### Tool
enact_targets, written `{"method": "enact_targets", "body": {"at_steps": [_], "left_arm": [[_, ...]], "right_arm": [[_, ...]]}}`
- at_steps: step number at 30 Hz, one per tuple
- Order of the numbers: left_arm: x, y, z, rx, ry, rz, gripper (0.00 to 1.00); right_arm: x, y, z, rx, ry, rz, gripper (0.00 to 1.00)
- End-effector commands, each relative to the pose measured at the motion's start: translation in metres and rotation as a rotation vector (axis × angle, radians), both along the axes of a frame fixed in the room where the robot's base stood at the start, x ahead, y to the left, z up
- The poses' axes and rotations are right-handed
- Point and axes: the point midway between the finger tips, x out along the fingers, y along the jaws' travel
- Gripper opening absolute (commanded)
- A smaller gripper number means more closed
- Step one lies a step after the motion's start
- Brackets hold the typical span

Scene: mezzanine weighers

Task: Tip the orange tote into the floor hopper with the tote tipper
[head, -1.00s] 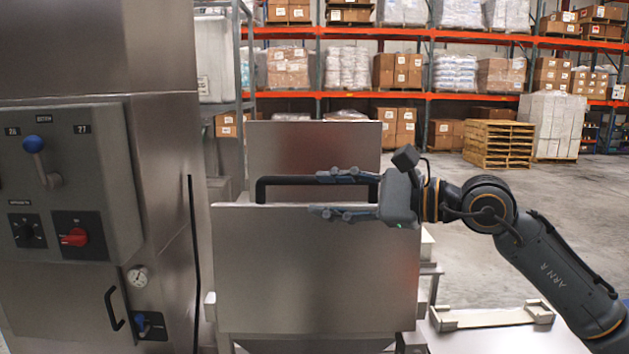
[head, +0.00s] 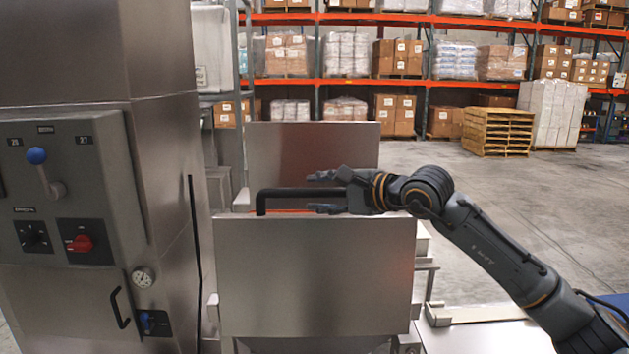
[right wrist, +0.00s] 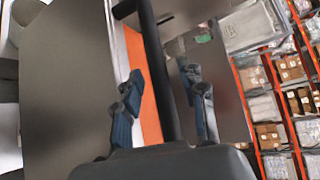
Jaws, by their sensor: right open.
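The orange tote shows as a thin orange strip (head: 290,211) just behind the top edge of a steel front panel (head: 315,280). In the right wrist view the orange tote (right wrist: 146,95) is a long band beside the bar. A black bar handle (head: 285,192) runs across above the panel, bent down at its left end. My right gripper (head: 320,192) is open, with one finger above the bar and one below. In the right wrist view the bar (right wrist: 160,60) passes between its open fingers (right wrist: 160,82). My left gripper is out of view. I cannot make out the floor hopper.
A steel cabinet at left carries a control box with a blue-knobbed lever (head: 38,157) and a red switch (head: 80,243). A second steel panel (head: 320,145) stands behind. Wooden pallets (head: 497,131) and racks stand farther back. Open floor lies at right.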

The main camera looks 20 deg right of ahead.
Motion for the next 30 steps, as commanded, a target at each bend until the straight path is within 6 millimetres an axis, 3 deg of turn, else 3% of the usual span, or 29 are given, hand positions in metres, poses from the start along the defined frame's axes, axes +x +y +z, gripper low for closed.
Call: {"method": "enact_targets", "body": {"at_steps": [5,14,21,30], "left_arm": [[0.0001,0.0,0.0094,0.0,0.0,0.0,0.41],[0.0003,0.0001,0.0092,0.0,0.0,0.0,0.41],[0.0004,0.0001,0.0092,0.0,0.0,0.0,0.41],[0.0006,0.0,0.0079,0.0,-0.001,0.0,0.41]], "right_arm": [[0.0124,0.0078,-0.0027,0.0,0.0,0.001,0.41],[0.0144,0.0087,-0.0053,-0.001,0.0,0.0,0.41],[0.0142,0.0087,-0.005,-0.001,0.0,0.0,0.0],[0.0143,0.0089,-0.0059,-0.001,-0.002,0.0,0.0]]}}
